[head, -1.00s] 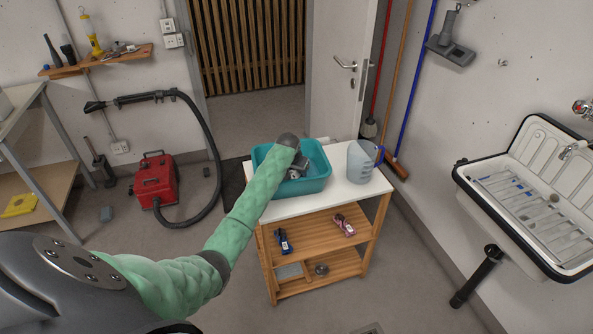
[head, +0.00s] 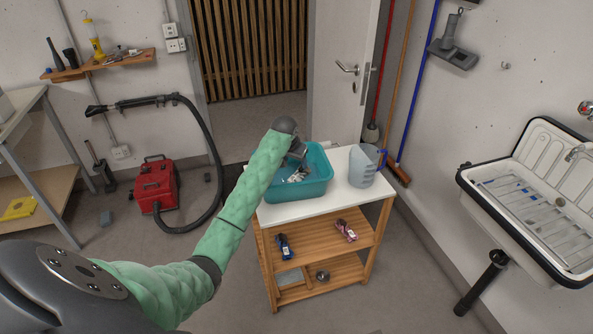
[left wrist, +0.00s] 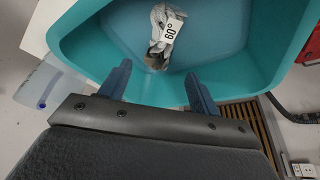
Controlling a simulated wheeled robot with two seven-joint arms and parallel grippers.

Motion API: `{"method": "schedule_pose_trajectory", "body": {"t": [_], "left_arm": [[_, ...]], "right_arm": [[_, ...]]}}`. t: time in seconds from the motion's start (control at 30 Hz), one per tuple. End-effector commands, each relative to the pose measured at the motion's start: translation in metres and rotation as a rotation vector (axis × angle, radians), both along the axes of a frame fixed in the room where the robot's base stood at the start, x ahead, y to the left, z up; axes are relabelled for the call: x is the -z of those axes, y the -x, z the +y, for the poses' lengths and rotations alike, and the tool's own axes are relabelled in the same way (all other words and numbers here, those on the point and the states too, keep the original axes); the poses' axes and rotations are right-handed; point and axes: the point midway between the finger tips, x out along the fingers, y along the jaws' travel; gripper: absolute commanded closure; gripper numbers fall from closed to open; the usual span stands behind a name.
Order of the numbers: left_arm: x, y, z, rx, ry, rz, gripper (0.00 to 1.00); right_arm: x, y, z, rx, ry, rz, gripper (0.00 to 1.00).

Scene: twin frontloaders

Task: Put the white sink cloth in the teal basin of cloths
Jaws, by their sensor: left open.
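The teal basin (head: 318,188) stands on a white-topped wooden cart. It fills much of the left wrist view (left wrist: 262,60). A crumpled whitish cloth (left wrist: 163,36) with a "60°" mark and a grey-brown part lies on the basin floor; it also shows in the head view (head: 297,177). I cannot tell if other cloths are under it. My left gripper (left wrist: 158,73) is open above the basin, pointing down, with the cloth beyond its fingertips and not gripped. In the head view the left gripper (head: 298,161) partly covers the basin. My right gripper is out of view.
A clear jug (head: 363,166) stands on the cart (head: 290,212) close right of the basin. The wall sink (head: 520,205) at right holds a rack, with no cloth seen in it. A red vacuum (head: 156,187) with a hose stands at left.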

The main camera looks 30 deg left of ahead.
Motion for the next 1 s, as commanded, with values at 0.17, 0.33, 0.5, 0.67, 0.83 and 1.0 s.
{"method": "schedule_pose_trajectory", "body": {"t": [0.17, 0.33, 0.5, 0.67, 0.83, 1.0], "left_arm": [[-0.02, 0.008, -0.001, 0.0, 0.0, -0.002, 0.38], [-0.029, 0.012, -0.002, 0.0, 0.0, 0.0, 0.38], [-0.03, 0.012, -0.002, 0.0, 0.0, 0.0, 0.38], [-0.03, 0.012, -0.002, 0.0, 0.0, 0.0, 0.38], [-0.03, 0.012, -0.002, 0.0, 0.0, 0.0, 0.38], [-0.03, 0.012, -0.002, 0.0, 0.0, 0.001, 0.38]], "right_arm": [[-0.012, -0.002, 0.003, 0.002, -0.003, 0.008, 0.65], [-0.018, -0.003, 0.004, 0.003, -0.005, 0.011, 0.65], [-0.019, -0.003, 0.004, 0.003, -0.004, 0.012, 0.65], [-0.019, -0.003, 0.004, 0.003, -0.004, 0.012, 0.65], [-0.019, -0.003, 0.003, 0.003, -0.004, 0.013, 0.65], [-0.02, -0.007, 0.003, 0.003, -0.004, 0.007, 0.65]]}}
